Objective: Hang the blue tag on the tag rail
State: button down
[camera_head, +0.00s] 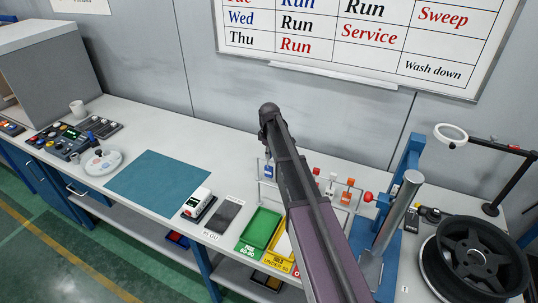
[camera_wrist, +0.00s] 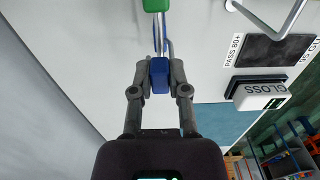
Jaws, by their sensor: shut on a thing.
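My gripper (camera_wrist: 160,85) is shut on the blue tag (camera_wrist: 159,78), with one finger on each side of it. Thin wire shows beyond the tag, close to a green piece (camera_wrist: 156,5) at the top edge of the wrist view. I cannot tell whether the wire touches the green piece. In the head view, the pale wire tag rail (camera_head: 259,172) stands behind my arm, which hides its middle. A blue piece (camera_head: 268,171) shows near its left end; I cannot tell whether it is the held tag. A red-topped white tag (camera_head: 331,187) and an orange tag (camera_head: 347,192) hang at the right.
Green (camera_head: 261,228) and yellow trays stand in front of the rail. A gloss meter (camera_head: 197,205), a dark pad (camera_head: 222,214) and a teal mat (camera_head: 158,184) lie to the left. A blue press (camera_head: 400,190) and a black wheel (camera_head: 478,258) stand to the right. The wall is close behind.

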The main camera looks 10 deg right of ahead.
jog(key=shift+f, duration=0.2)
jog(key=c, duration=0.5)
grip_release()
jog(key=shift+c, duration=0.2)
jog(key=shift+r, duration=0.15)
